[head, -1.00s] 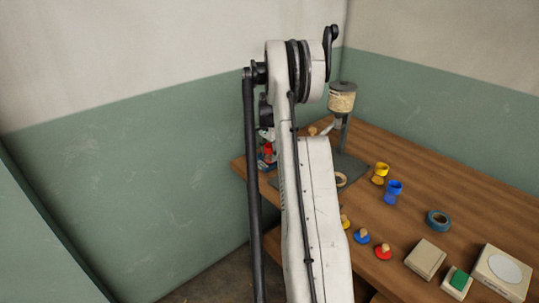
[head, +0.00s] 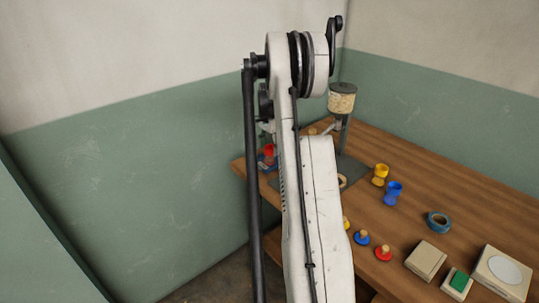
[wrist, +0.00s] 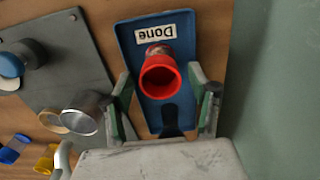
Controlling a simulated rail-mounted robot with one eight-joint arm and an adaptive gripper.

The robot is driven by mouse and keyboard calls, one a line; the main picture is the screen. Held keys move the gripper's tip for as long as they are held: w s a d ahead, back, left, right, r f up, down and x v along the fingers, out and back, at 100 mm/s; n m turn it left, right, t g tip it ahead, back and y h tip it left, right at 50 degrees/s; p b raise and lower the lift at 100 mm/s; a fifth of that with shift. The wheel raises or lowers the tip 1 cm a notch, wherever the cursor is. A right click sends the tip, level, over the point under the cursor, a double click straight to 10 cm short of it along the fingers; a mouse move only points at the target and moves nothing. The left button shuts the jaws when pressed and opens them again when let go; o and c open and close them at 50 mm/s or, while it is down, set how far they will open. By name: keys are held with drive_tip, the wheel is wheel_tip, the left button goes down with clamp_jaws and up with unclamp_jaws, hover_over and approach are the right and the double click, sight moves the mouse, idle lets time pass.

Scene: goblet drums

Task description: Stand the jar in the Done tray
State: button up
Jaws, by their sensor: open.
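A red goblet-shaped jar (wrist: 160,76) stands in the blue Done tray (wrist: 142,98), with its open mouth facing up toward the wrist camera. Its lower part is partly hidden behind its rim. The tray's white "Done" label (wrist: 155,32) shows beyond it. My gripper (wrist: 165,95) is open, with one finger on each side of the jar and apparent gaps between.
A grey mat (wrist: 68,75) with a post-mounted container (head: 341,98) lies beside the tray. A green wall (wrist: 279,100) is close on the right in the wrist view.

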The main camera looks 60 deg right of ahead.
wheel_tip(320, 180, up, 8)
drive_tip(key=a+r+n+t, duration=0.1)
drive_tip(key=a+r+n, duration=0.3)
drive_tip(key=a, duration=0.8)
drive_tip(key=w+a+r+n+t+h, duration=0.1)
drive_tip(key=a+r+n, duration=0.2)
drive_tip(key=a+r, duration=0.6)
drive_tip(key=a+r+n+t, duration=0.1)
drive_tip(key=a+r+n, duration=0.2)
drive_tip(key=a, duration=1.1)
drive_tip(key=s+a+f+n+t, duration=0.2)
drive_tip(key=s+a+n, duration=0.3)
drive_tip(key=s+a, duration=0.3)
drive_tip(key=s+a+f+n+t+y, duration=0.1)
drive_tip(key=s+a+n, duration=0.5)
drive_tip(key=a, duration=1)
drive_tip(key=s+f+t, duration=0.1)
drive_tip(key=s, duration=0.2)
drive_tip(key=shift+s+a+f, duration=0.25)
drive_tip(key=shift+s+a, duration=0.05)
drive_tip(key=shift+a, duration=0.1)
